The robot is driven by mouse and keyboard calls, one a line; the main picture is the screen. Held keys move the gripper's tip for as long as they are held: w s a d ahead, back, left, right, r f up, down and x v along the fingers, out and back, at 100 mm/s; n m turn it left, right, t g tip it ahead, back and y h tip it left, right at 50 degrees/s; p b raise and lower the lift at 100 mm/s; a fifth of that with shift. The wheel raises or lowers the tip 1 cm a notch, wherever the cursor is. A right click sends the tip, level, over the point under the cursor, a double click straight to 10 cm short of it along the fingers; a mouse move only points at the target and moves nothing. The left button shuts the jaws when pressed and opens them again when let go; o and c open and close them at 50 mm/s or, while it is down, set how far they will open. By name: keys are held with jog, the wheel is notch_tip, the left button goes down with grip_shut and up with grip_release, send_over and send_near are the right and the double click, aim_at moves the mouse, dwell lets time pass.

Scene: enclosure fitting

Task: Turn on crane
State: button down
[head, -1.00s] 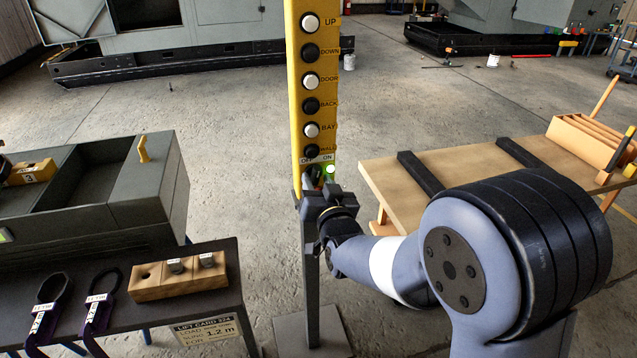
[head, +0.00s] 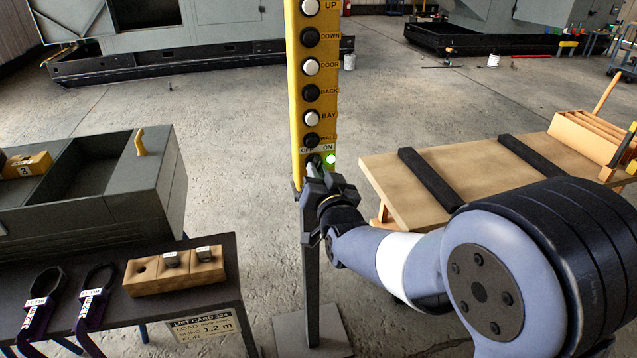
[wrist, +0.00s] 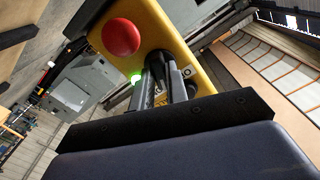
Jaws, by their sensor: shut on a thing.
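The yellow crane control post (head: 296,110) stands upright in the middle of the head view, with a column of white and black buttons marked UP, DOWN, DOOR, BACK, BAY and WALL. At its lower end are OFF and ON labels and a lit green lamp (head: 331,159), on the ON side. My gripper (head: 315,170) is at this lower end, shut on the OFF/ON switch, which its fingers mostly hide. In the wrist view the fingers (wrist: 165,82) reach the yellow housing (wrist: 160,30) beside the glowing green lamp (wrist: 136,77). A red button (wrist: 121,38) sits nearby.
A dark table (head: 85,310) at lower left holds two slings (head: 95,290), a wooden block (head: 150,277) and a load card (head: 205,325). A grey open enclosure (head: 150,190) stands behind it. A wooden bench (head: 400,195) is at right.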

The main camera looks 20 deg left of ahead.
jog(key=m+b, duration=0.1)
jog(key=b, duration=0.2)
jog(key=shift+m, duration=0.4)
jog(key=c, duration=1.4)
grip_release()
jog(key=b+v, duration=0.1)
jog(key=v, duration=1)
